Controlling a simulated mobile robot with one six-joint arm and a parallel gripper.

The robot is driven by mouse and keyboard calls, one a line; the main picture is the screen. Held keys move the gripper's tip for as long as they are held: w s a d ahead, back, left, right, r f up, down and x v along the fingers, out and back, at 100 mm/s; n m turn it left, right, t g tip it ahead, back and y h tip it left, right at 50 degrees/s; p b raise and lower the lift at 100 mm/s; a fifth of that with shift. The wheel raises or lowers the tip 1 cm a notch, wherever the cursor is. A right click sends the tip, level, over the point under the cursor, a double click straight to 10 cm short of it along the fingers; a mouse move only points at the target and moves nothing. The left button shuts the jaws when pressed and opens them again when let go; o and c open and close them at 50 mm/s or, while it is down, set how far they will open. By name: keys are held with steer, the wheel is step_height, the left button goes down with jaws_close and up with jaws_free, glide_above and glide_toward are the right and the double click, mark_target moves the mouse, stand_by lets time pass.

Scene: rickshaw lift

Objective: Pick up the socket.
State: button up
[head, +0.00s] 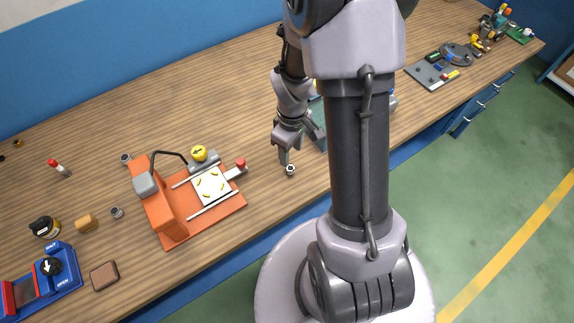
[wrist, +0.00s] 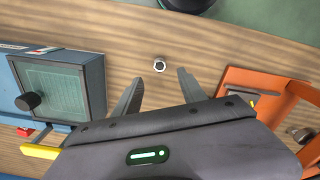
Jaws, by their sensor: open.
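A small metal socket (head: 290,169) stands on the wooden bench, right of the orange fixture. In the wrist view the socket (wrist: 159,65) shows as a small ring with a dark centre, just beyond the fingertips and roughly centred between them. My gripper (head: 292,157) is above the bench, close to the socket. In the wrist view my gripper (wrist: 160,76) is open, with nothing between its fingers. I cannot tell how far above the socket the fingertips are.
A teal box with a dark knob (wrist: 62,88) stands on the other side, partly hidden by my arm. Other small metal pieces (head: 117,212) lie farther left.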

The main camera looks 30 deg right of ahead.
glide_above(291, 168)
step_height(291, 168, down, 4)
steer(key=shift+f+b, duration=0.1)
steer(key=shift+b, duration=0.35)
step_height(291, 168, down, 6)
steer(key=shift+r+b, duration=0.15)
steer(key=shift+b, duration=1)
steer(key=shift+r, duration=0.1)
jaws_close()
